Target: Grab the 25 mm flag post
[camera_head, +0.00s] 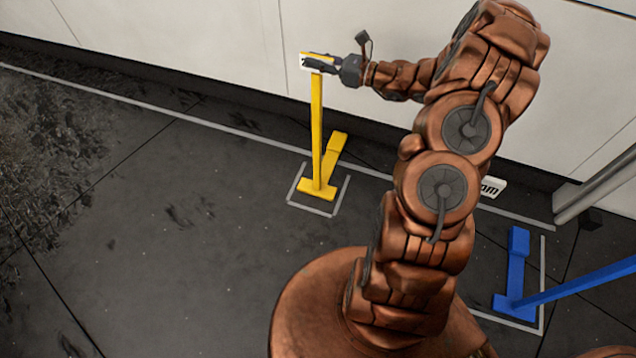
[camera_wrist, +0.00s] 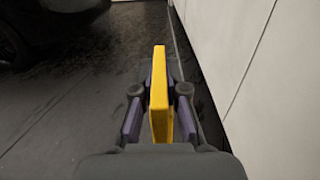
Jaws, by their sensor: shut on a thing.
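A yellow flag post (camera_head: 317,130) stands upright on its flat yellow foot in the head view. In the wrist view, the yellow post (camera_wrist: 158,65) sits between the two dark fingers of my gripper (camera_wrist: 160,95), with a pad against each side.
A blue post (camera_head: 580,284) leans at the right, with its blue base (camera_head: 517,270) on the floor. A white sign (camera_head: 492,187) ending in "mm" is partly hidden behind my arm. A pale wall (camera_head: 180,40) runs along the back.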

